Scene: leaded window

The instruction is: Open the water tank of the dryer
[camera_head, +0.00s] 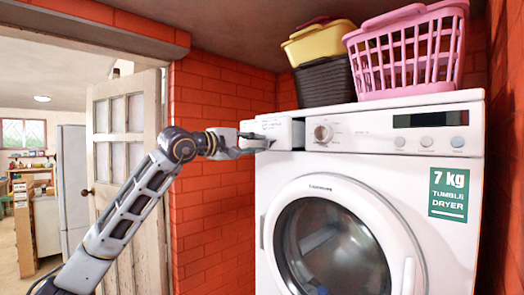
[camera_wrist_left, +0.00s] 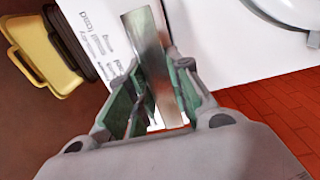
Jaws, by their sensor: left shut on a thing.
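The white tumble dryer (camera_head: 466,125) stands against the red brick wall, its round door closed. Its water tank (camera_head: 288,133) is the white block at the upper left of the front, beside the dial; it appears to stand out a little from the panel. My left gripper (camera_head: 262,142) reaches in from the left and is at the tank's front. In the left wrist view, my left gripper (camera_wrist_left: 155,100) has its green-padded fingers on both sides of a shiny grey strip (camera_wrist_left: 148,60), which seems to be the tank's handle. My right gripper is not in view.
A pink basket (camera_head: 408,50), a yellow container (camera_head: 318,43) and a dark basket (camera_head: 325,82) stand on top of the dryer. A white door (camera_head: 128,150) stands open at the left. The dryer's round door (camera_head: 335,190) is below the panel.

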